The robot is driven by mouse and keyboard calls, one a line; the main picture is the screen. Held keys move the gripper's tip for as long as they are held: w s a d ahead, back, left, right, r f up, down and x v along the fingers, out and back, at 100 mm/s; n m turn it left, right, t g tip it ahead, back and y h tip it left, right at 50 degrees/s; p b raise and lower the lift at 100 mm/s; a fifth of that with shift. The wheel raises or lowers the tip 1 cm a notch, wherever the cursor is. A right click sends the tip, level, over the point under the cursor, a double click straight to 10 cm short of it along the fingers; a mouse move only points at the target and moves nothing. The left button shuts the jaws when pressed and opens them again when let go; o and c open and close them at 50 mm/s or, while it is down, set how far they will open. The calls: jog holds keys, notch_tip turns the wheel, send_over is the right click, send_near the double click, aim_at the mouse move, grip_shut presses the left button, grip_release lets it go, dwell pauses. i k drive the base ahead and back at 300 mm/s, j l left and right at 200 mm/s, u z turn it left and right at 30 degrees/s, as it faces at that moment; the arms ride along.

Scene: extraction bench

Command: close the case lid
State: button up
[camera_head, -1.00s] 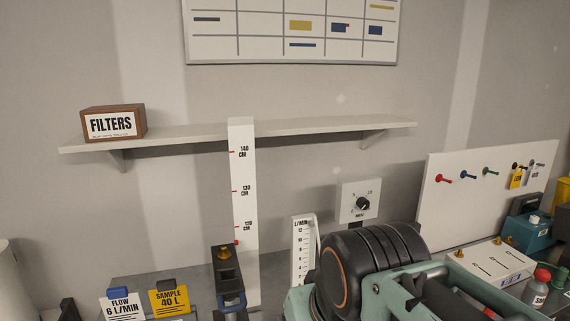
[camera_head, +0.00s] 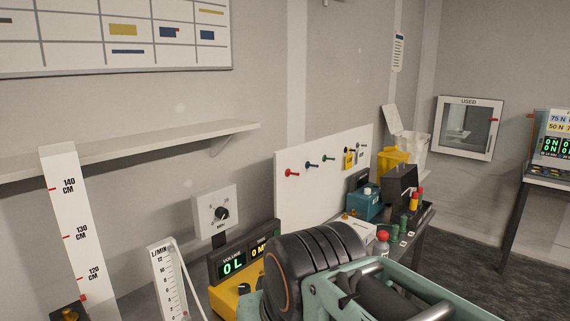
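A white container (camera_head: 414,152) stands at the far end of the bench, with a white lid-like panel (camera_head: 392,120) raised and tilted above it. I cannot tell for sure whether this is the case. A yellow box (camera_head: 391,162) stands in front of it, and its top is hard to make out. My arm fills the lower middle of the view, well short of these things. My gripper is not visible.
A white pegboard (camera_head: 322,170) stands along the bench. Near it are a teal box (camera_head: 363,204), a red-capped bottle (camera_head: 380,243) and a dark box (camera_head: 401,184). A yellow meter (camera_head: 228,296) reads 0 L. A USED wall cabinet (camera_head: 468,127) hangs right.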

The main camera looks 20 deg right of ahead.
aim_at(394, 182)
jog(key=z, duration=1.3)
jog(key=i+l+z, duration=0.1)
jog(key=z, duration=0.2)
jog(key=i+z, duration=0.45)
jog(key=i, duration=0.65)
jog(key=i+u, duration=0.1)
jog(key=i, duration=0.5)
jog(key=i+l, duration=0.2)
jog(key=i, duration=0.35)
jog(key=j+u, duration=0.05)
